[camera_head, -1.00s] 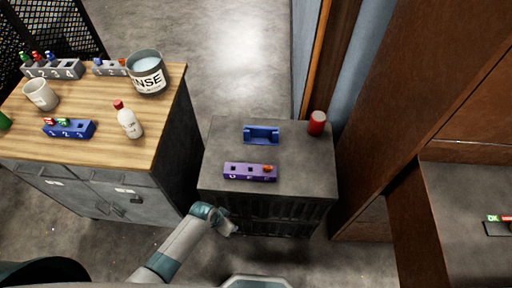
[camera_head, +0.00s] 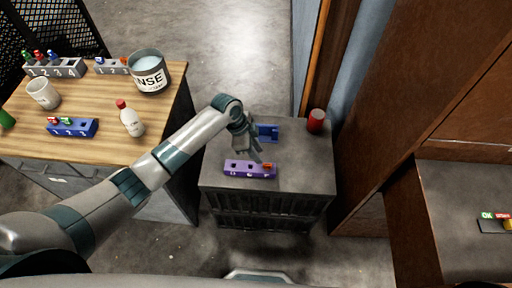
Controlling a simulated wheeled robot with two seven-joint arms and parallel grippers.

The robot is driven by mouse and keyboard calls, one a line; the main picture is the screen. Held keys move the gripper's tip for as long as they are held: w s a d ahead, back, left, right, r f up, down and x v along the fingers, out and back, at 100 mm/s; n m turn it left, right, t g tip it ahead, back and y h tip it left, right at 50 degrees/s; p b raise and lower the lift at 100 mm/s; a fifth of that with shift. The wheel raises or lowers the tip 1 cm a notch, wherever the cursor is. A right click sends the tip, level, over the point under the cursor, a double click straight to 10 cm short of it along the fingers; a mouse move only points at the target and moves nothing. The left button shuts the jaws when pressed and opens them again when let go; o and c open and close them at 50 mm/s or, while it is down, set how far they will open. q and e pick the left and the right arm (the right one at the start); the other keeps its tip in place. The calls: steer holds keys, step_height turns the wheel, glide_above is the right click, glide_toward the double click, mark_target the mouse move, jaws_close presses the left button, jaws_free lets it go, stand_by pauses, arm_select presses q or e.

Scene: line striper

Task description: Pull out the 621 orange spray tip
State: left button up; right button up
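The orange spray tip (camera_head: 268,166) sits in the right end of the purple holder (camera_head: 238,168) on the dark cabinet. The other places in this holder look empty; its lettering is too small to read. My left gripper (camera_head: 257,155) is just above and behind the holder, pointing down close to the orange tip. It looks apart from the tip, but its fingers are too small to tell how far they are open. My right gripper is not in view.
A blue cradle (camera_head: 268,133) is partly hidden behind my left gripper. A red can (camera_head: 316,121) stands at the cabinet's back right. The wooden bench (camera_head: 90,105) holds a rinse bucket (camera_head: 149,78), a white bottle (camera_head: 131,121), a mug (camera_head: 42,94) and tip holders.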

mark_target(266, 164)
arm_select(q)
steer(key=shift+w+a+r, duration=0.15)
steer(key=shift+w+r, duration=0.15)
steer(key=shift+w, duration=0.15)
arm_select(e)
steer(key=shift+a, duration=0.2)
arm_select(q)
steer(key=shift+f, duration=0.1)
